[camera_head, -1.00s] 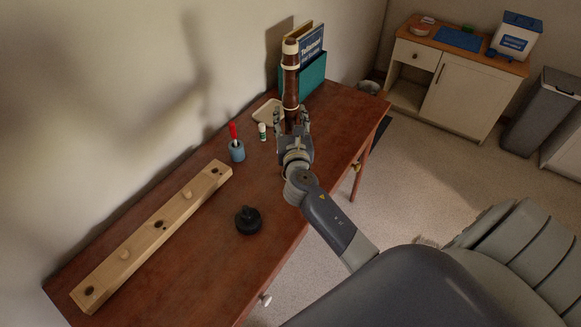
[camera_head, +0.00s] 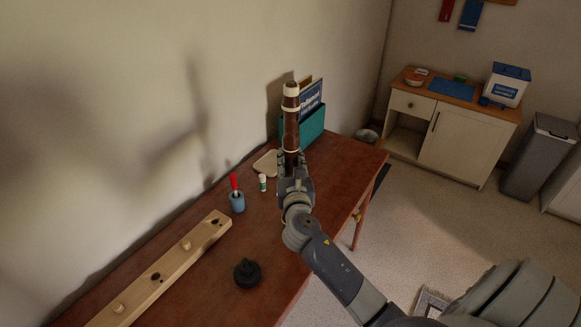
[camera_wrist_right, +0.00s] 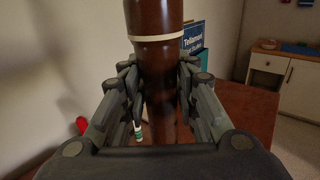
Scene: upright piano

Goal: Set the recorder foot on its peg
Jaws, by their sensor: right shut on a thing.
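The recorder foot (camera_head: 291,125), a dark brown wooden tube with cream rings, stands upright in my right gripper (camera_head: 292,165). The gripper is shut on its lower part; the tube also fills the middle of the right wrist view (camera_wrist_right: 157,60). It is held above the far part of the table, in front of the teal file box. My left gripper is out of view.
A black round object (camera_head: 247,273) sits nearer me. The teal file box (camera_head: 312,124) stands behind.

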